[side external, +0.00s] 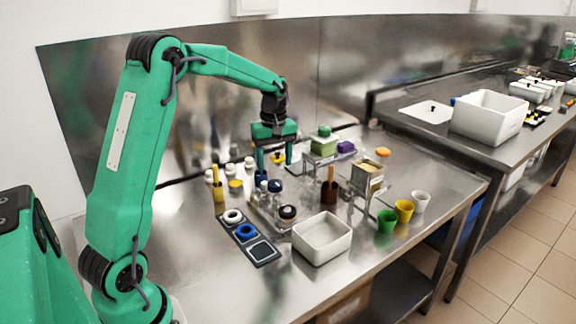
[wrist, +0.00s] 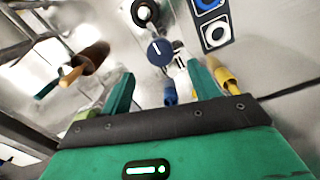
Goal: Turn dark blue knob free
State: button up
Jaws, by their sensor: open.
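The dark blue knob (side external: 275,186) is a round cap on a clear stand among the fittings in the side view. In the wrist view the dark blue knob (wrist: 160,51) shows a white line across its face. My gripper (side external: 275,165) points down, open and empty, above and behind the knob in the side view. In the wrist view my gripper (wrist: 162,84) has its two green fingers wide apart, with the knob beyond the fingertips and not touched.
A black knob (side external: 288,212) stands in front of the blue one. A dark tray (side external: 262,250) holds a white ring and a blue ring. White bottles and a yellow-handled tool (side external: 217,187) stand left. A brown pot (side external: 329,194) stands right, and a white bin (side external: 322,238) in front.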

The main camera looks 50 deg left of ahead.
aim_at(275, 183)
jog(key=shift+f, duration=3.4)
jog(key=c, duration=1)
jog(key=shift+o, duration=0.2)
